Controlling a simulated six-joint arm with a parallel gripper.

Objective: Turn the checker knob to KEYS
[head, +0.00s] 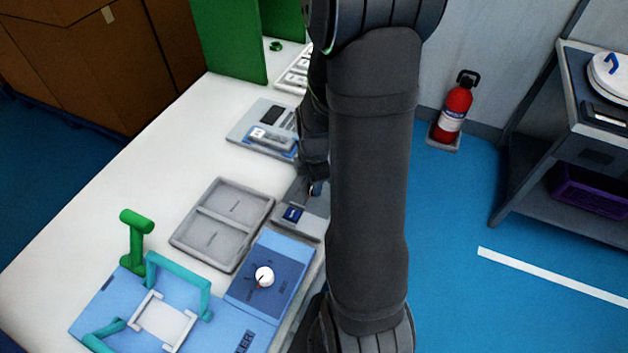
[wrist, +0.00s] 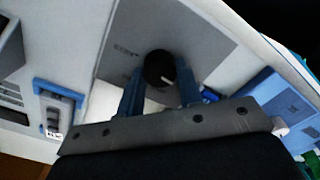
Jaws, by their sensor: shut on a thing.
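A round black knob (wrist: 160,68) with a white pointer mark stands on a grey panel (wrist: 205,38) in the wrist view. My gripper (wrist: 159,80) is shut on this knob, one blue-grey finger on each side. The white mark points to the right and slightly down in the wrist view. Small dark lettering lies left of the knob, too blurred to read. In the head view my gripper (head: 313,187) is over the grey panel, and my arm hides the knob.
A blue box with a white knob (head: 264,277) stands nearer on the white table (head: 90,215), beside a fixture with teal handles (head: 180,272). A grey two-part tray (head: 222,225) lies to the left. A grey-and-blue device (head: 262,128) and green panels (head: 228,38) are farther back.

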